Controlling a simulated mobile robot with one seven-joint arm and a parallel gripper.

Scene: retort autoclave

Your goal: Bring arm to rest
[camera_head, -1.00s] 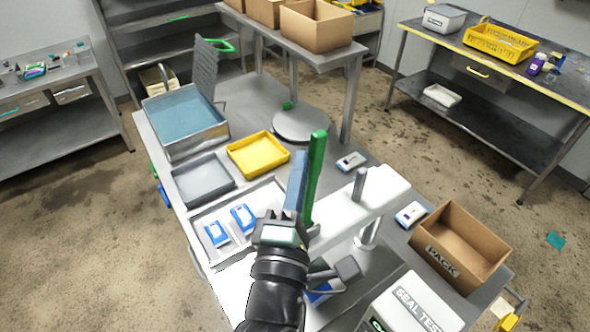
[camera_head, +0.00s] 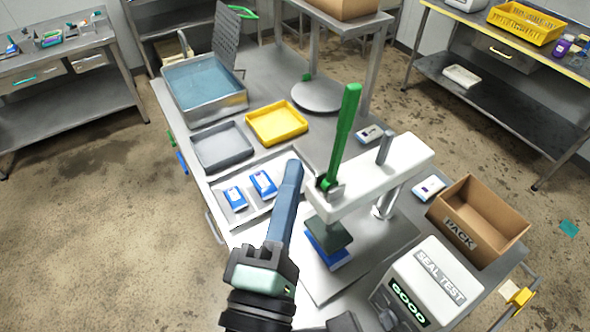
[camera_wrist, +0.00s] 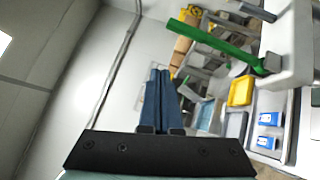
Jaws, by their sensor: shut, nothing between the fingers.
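My gripper (camera_head: 292,172) is shut and empty, its blue fingers together and pointing up and away over the near part of the steel table (camera_head: 225,206). The fingers also show in the wrist view (camera_wrist: 158,85). To its right stands the white press (camera_head: 375,172) with a raised green lever (camera_head: 344,130); in the wrist view the lever (camera_wrist: 215,38) is beyond the fingers to the right. The gripper looks apart from the lever. A blue packet (camera_head: 327,252) lies under the grey press plate (camera_head: 327,232), partly hidden by it.
A tray (camera_head: 232,218) with two blue-white packets, a grey tray (camera_head: 222,146), a yellow tray (camera_head: 277,123) and a water basin (camera_head: 207,107) stand further back. At right are a PACK box (camera_head: 458,232) and a SEAL TEST unit (camera_head: 425,283) reading GOOD. Floor at left is clear.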

